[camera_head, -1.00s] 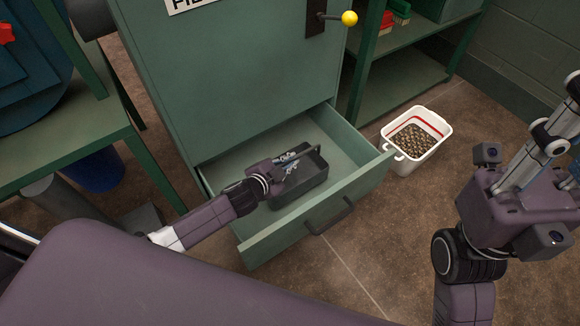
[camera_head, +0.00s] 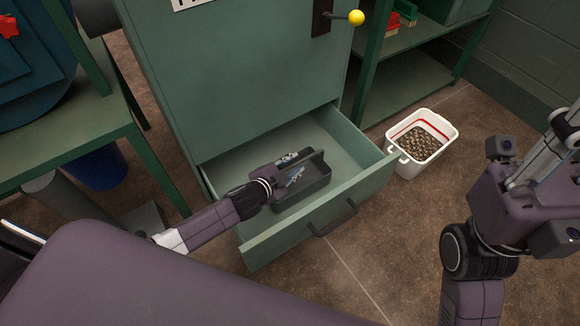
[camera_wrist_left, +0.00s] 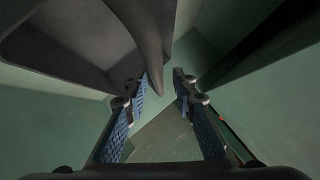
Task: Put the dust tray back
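The dark grey dust tray (camera_head: 312,190) sits inside the open drawer (camera_head: 275,233) of the green cabinet, with its raised handle upright. My left gripper (camera_head: 296,166) is in the drawer over the tray, with its blue-padded fingers spread apart near the handle. In the left wrist view, the tray (camera_wrist_left: 75,50) fills the upper left, and a dark curved part of it reaches toward the gap between the open fingers (camera_wrist_left: 160,88). The fingers do not close on it. Part of the tray is hidden behind my left gripper. My right arm shows at the right, but its gripper does not.
A white bucket (camera_head: 452,135) of brownish pieces stands on the floor right of the drawer. A green shelf (camera_head: 405,85) is behind it. A yellow-knobbed lever (camera_head: 356,18) sticks out of the cabinet (camera_head: 235,85). A green table (camera_head: 70,135) stands left.

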